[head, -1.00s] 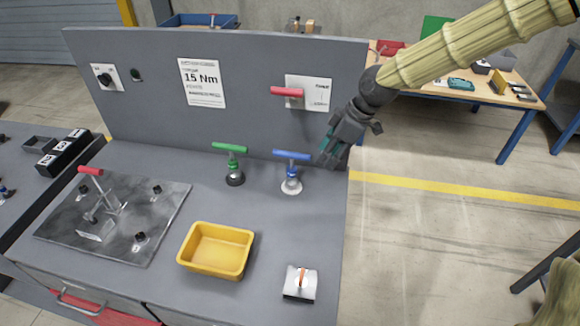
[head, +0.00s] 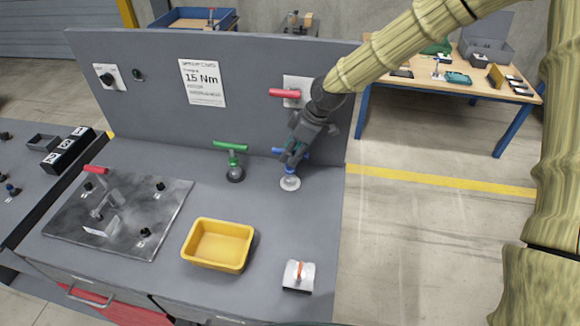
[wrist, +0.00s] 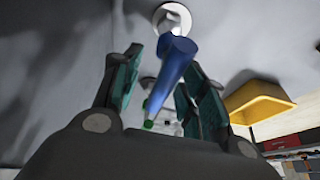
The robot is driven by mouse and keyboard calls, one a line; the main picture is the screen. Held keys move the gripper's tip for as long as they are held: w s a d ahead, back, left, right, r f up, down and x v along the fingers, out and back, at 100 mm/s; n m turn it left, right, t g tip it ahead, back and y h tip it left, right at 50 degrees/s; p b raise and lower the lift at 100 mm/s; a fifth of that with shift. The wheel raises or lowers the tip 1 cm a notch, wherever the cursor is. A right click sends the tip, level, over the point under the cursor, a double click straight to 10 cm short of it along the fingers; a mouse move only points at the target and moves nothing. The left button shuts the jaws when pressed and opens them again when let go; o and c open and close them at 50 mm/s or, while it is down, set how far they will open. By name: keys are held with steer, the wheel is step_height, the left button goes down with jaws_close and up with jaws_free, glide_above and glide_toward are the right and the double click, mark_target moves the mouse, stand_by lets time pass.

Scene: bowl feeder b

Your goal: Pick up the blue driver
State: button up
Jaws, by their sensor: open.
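The blue driver (head: 290,169) stands upright on a round white base near the back edge of the grey bench. Its blue T-handle is partly hidden behind my gripper (head: 291,157) in the head view. In the wrist view the blue handle (wrist: 176,65) lies between the two teal-padded fingers of my gripper (wrist: 158,88), which are open. I cannot tell whether either finger touches it. The white base (wrist: 172,19) shows beyond the handle.
A green-handled driver (head: 232,160) stands just left of the blue one. A yellow bin (head: 218,244), also in the wrist view (wrist: 258,98), sits in front. The upright panel (head: 150,80) with a red handle (head: 284,93) is close behind my gripper. A metal plate (head: 90,220) lies left.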

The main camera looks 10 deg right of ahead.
steer(key=shift+s+r, duration=0.1)
steer(key=shift+s, duration=0.3)
steer(key=shift+w+a, duration=0.1)
steer(key=shift+a, duration=0.05)
steer(key=shift+w+f, duration=0.1)
steer(key=shift+f, duration=0.1)
steer(key=shift+c, duration=1.3)
jaws_close()
steer(key=shift+r, duration=0.15)
